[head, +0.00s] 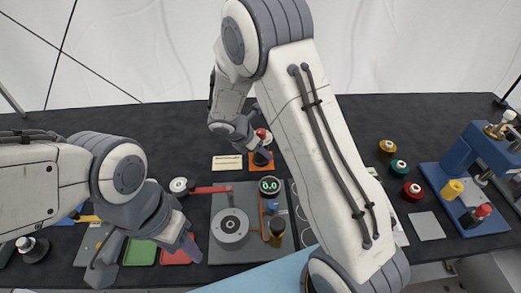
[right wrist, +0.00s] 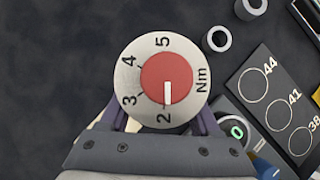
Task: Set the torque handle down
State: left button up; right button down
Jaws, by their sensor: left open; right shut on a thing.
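The torque handle shows in the right wrist view as a round silver dial (right wrist: 137,57) marked 2 to 5 and Nm, with a red centre. In the head view its red top (head: 262,134) and dark body (head: 262,157) stand about upright at an orange pad (head: 255,167). My right gripper (head: 250,142) is shut on it; its purple fingers show at both sides of the dial in the right wrist view. I cannot tell whether the handle's foot touches the pad. My left gripper (head: 147,257) is open and empty at the lower left, above the small trays.
A grey plate with a round fixture (head: 231,228) and a display (head: 270,186) reading 0.0 lies in the middle. Several coloured spools (head: 400,168) and a blue press (head: 465,165) stand right. The back of the table is clear.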

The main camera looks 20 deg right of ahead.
jog(key=shift+f, duration=0.15)
jog(key=shift+c, duration=0.5)
grip_release()
jog(key=shift+r, duration=0.35)
jog(key=v, duration=1.1)
jog(key=s+a+r+m+y, duration=0.1)
jog(key=s+a+m+y, duration=0.1)
jog(key=s+m, duration=0.3)
jog(key=s+a+r+m+g+y, duration=0.1)
jog(key=s+a+m, duration=0.4)
jog(key=s, duration=0.8)
jog(key=s+a+r+m+g+y, duration=0.1)
jog(key=s+a+r+m+y, duration=0.1)
jog(key=s+m, duration=0.3)
jog(key=s+a+y, duration=0.1)
jog(key=s, duration=0.3)
jog(key=shift+a+r+m+y, duration=0.2)
jog(key=shift+r+m+y, duration=0.1)
jog(key=shift+y, duration=0.1)
